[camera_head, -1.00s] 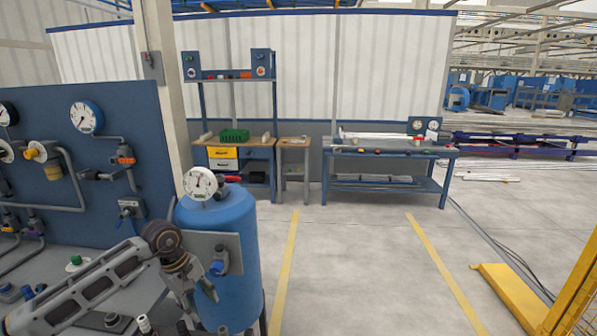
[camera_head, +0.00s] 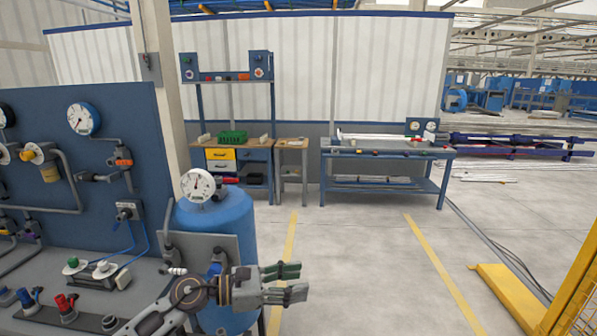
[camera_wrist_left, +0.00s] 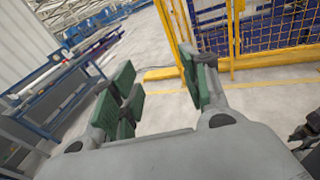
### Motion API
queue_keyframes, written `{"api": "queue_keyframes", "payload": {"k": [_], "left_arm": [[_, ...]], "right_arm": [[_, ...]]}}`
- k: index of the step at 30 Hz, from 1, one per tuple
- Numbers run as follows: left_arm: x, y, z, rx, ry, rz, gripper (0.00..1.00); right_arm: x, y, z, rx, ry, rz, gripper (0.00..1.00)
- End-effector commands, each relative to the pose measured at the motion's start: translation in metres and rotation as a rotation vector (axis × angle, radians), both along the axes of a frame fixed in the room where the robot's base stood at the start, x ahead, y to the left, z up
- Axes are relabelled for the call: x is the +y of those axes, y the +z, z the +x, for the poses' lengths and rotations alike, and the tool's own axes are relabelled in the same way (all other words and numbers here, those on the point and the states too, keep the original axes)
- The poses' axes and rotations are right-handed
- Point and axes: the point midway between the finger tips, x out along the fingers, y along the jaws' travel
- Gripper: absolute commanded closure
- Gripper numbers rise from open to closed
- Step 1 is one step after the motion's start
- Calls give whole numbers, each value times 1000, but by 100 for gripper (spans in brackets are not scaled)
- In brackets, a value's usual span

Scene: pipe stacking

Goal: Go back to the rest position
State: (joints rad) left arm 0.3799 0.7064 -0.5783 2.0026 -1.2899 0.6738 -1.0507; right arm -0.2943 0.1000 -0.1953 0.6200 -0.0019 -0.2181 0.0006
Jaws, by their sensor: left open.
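My left gripper (camera_head: 284,283) is in front of the blue tank, with its fingers pointing right over the floor. It is open and empty. In the left wrist view its green-padded fingers (camera_wrist_left: 160,97) stand apart with bare floor between them. My right gripper is not seen in the head view. No pipe is in my left gripper.
A blue tank (camera_head: 228,229) with a gauge (camera_head: 198,185) stands close behind my left arm. A blue panel (camera_head: 120,160) with gauges and valves is at left. A blue workbench (camera_head: 385,154) is at the back. Yellow fencing (camera_head: 580,285) is at right. The middle floor is clear.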

Motion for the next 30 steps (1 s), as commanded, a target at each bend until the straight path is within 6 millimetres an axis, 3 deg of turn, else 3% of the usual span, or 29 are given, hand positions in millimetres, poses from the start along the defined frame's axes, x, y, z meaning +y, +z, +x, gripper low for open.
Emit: {"api": "queue_keyframes", "payload": {"k": [8,16,23,30], "left_arm": [[0,44,9,218,157,-362,54],[27,68,27,459,316,-699,54],[63,66,42,681,457,-975,54],[106,43,52,922,616,-1253,54]], "right_arm": [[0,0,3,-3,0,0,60],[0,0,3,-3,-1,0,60],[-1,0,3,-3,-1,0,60],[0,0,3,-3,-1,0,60]]}}
